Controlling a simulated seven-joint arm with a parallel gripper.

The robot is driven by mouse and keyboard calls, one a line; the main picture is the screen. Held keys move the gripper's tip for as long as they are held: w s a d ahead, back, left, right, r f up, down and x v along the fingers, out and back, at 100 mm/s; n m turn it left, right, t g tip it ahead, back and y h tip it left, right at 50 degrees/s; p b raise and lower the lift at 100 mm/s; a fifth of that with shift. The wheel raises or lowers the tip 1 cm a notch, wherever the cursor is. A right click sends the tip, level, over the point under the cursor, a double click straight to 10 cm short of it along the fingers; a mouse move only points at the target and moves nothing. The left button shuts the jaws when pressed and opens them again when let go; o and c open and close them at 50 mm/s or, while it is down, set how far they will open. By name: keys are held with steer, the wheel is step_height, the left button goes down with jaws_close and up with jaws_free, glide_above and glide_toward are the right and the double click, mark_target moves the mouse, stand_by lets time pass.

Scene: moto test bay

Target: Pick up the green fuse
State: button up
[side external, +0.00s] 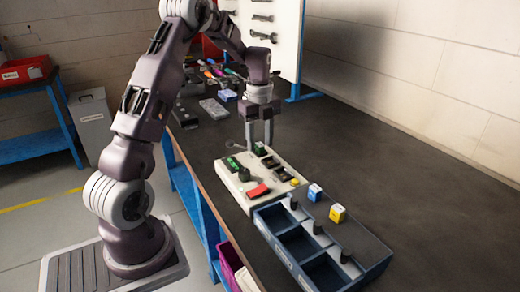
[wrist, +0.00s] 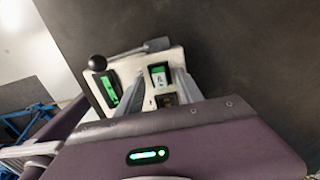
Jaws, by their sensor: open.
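A green fuse (side external: 260,148) with a pale label sits upright in a dark slot at the back of a white fuse panel (side external: 284,196). In the wrist view the fuse (wrist: 159,76) shows between my two fingers. My gripper (side external: 259,143) points down over it, open, with a fingertip on either side. I cannot tell whether the fingers touch it. A second green piece (side external: 234,163) lies in a black holder on the left of the panel; it shows in the wrist view too (wrist: 107,88).
Tools lie behind. The bench at right is clear.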

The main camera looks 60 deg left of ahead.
steer(key=shift+f, duration=0.2)
steer(key=shift+c, duration=0.4)
jaws_close()
steer(key=shift+r, duration=0.1)
